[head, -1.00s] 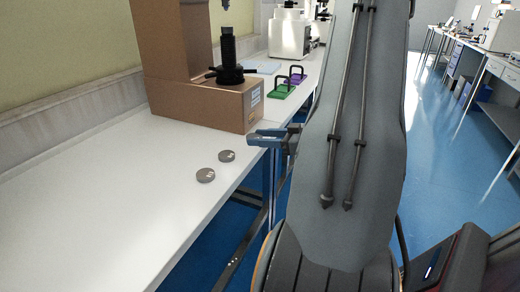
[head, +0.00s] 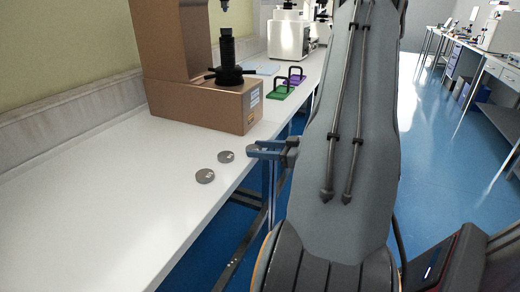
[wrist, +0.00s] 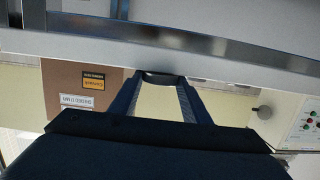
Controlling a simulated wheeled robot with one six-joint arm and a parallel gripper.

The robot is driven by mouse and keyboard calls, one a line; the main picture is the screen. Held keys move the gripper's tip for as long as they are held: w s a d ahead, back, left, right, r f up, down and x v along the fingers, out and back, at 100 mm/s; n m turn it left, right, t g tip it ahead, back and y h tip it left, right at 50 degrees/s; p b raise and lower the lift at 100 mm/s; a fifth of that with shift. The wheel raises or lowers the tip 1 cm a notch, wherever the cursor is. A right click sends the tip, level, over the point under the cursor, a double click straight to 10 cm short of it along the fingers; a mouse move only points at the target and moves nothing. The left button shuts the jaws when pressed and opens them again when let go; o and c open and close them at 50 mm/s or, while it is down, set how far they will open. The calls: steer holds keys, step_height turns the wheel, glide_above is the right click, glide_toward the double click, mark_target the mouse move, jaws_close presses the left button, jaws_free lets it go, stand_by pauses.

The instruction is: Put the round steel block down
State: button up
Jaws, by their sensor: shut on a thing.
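My gripper (head: 256,150) hangs beside the front edge of the white bench, right of the two grey discs. In the wrist view its two fingers (wrist: 160,84) are shut on a dark, thin, rounded thing (wrist: 160,77), seen edge-on between the tips, which I take as the round steel block. In the head view the held block cannot be made out. Two similar round grey steel discs lie flat and apart on the bench, one nearer the gripper (head: 226,156) and one closer to the camera (head: 205,176).
A brown hardness tester (head: 210,105) with a black spindle stands on the bench (head: 110,220) behind the discs. Green (head: 277,93) and purple (head: 293,79) handled items and a white machine (head: 288,35) are farther back. The bench's near left is clear.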

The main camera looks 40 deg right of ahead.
steer(key=o, duration=1.4)
steer(key=shift+s+a+f, duration=0.1)
steer(key=shift+f, duration=0.6)
steer(key=shift+a, duration=0.1)
steer(key=shift+r, duration=0.4)
steer(key=r+v, duration=0.1)
steer(key=v, duration=1.1)
steer(key=shift+d, duration=0.2)
steer(key=shift+a, duration=0.1)
